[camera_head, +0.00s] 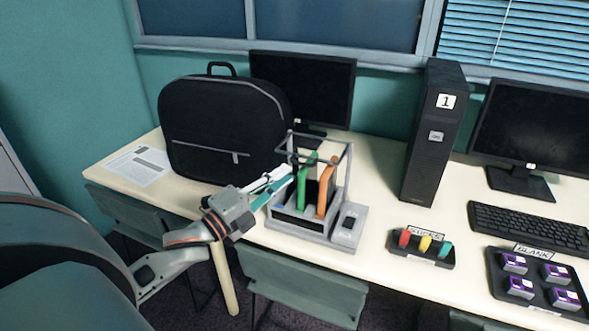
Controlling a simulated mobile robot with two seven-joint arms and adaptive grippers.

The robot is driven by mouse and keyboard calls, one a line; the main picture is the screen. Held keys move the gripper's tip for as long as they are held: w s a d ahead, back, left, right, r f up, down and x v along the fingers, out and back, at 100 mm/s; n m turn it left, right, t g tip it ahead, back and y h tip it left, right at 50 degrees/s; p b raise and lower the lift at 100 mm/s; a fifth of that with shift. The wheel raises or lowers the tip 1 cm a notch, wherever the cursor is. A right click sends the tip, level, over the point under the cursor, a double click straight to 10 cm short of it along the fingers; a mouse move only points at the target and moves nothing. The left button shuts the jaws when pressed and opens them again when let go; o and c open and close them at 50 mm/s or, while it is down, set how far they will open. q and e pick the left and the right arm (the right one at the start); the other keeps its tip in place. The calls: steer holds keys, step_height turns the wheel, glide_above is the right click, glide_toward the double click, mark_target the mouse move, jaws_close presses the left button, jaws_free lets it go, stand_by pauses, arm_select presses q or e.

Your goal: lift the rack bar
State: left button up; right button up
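The rack (297,228) is a small grey holder on the table, with green (306,182) and orange (326,188) upright boards in its slots. The rack bar (334,138) is a thin grey frame across the top of the rack, above the boards. My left gripper (285,179) reaches in from the left, its fingertips at the rack's left side, below the bar's level. Its pale and teal fingers overlap the rack in this view, so I cannot tell whether they touch it or how far apart they are. My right gripper is not in view.
A black backpack (226,125) stands close behind my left gripper. A black computer tower (433,135) is right of the rack. A fuse tray (421,251), a keyboard (530,228) and a tray of purple modules (494,262) lie farther right. Chairs (300,287) stand at the table's front edge.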

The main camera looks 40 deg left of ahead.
mark_target(299, 164)
arm_select(q)
steer(key=x, duration=0.3)
steer(key=shift+w, duration=0.15)
steer(key=shift+w+d, duration=0.15)
steer(key=shift+w, duration=0.4)
jaws_close()
